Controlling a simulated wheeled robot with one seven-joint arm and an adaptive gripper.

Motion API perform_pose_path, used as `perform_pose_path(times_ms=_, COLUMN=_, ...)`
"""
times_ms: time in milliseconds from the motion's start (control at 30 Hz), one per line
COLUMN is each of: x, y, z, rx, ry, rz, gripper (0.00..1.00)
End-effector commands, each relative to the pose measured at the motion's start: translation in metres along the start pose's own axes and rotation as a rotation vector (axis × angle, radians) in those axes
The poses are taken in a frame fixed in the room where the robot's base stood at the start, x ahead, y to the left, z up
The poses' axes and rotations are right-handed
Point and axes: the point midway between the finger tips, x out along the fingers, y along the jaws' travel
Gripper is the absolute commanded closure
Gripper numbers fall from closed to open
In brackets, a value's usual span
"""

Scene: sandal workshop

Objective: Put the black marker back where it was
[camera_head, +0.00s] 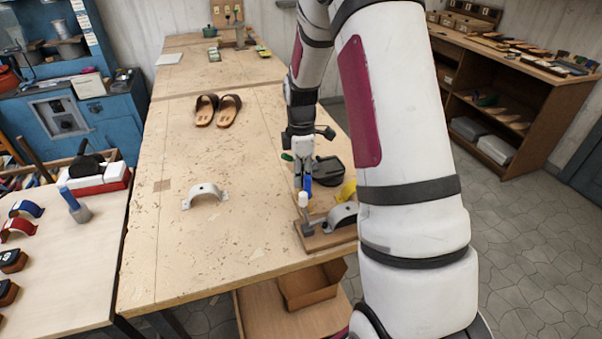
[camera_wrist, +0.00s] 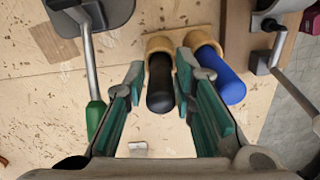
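The black marker (camera_wrist: 160,88) stands in a round wooden holder (camera_wrist: 157,43) in the wrist view. My gripper (camera_wrist: 163,78) is open, with one teal-padded finger on each side of the marker. Narrow gaps seem to show between the marker and the fingers. In the head view my gripper (camera_head: 301,178) is low over the right side of the main table, and I cannot make out the black marker there. A blue marker (camera_wrist: 228,84) stands in a second wooden holder just right of the right finger; it also shows in the head view (camera_head: 308,187).
A dark flat-headed tool with a green handle (camera_wrist: 95,117) lies left of my gripper. A wooden board with a metal fitting (camera_head: 330,228) is near the table's front right edge. A white arched bracket (camera_head: 204,194) and brown sandals (camera_head: 218,109) lie farther left. The middle of the table (camera_head: 180,240) is mostly clear.

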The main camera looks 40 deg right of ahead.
Motion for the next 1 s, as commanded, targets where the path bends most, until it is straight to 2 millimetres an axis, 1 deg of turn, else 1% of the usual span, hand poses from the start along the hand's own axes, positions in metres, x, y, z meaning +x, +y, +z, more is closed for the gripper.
perform_pose_path(times_ms=167, x=-0.008, y=0.001, z=0.000, rx=0.000, ry=0.000, rz=0.003, gripper=0.76)
perform_pose_path(times_ms=267, x=-0.022, y=0.002, z=0.000, rx=0.000, ry=0.001, rz=0.005, gripper=0.76)
perform_pose_path(times_ms=600, x=-0.090, y=0.002, z=0.000, rx=0.000, ry=0.000, rz=0.005, gripper=0.76)
perform_pose_path(times_ms=700, x=-0.105, y=0.002, z=0.000, rx=0.000, ry=0.000, rz=0.004, gripper=0.76)
perform_pose_path(times_ms=867, x=-0.120, y=0.001, z=0.000, rx=0.000, ry=0.000, rz=0.002, gripper=0.76)
perform_pose_path(times_ms=967, x=-0.129, y=-0.004, z=-0.004, rx=0.018, ry=0.000, rz=0.010, gripper=0.76)
perform_pose_path(times_ms=1000, x=-0.136, y=-0.008, z=-0.007, rx=0.035, ry=0.001, rz=0.021, gripper=0.76)
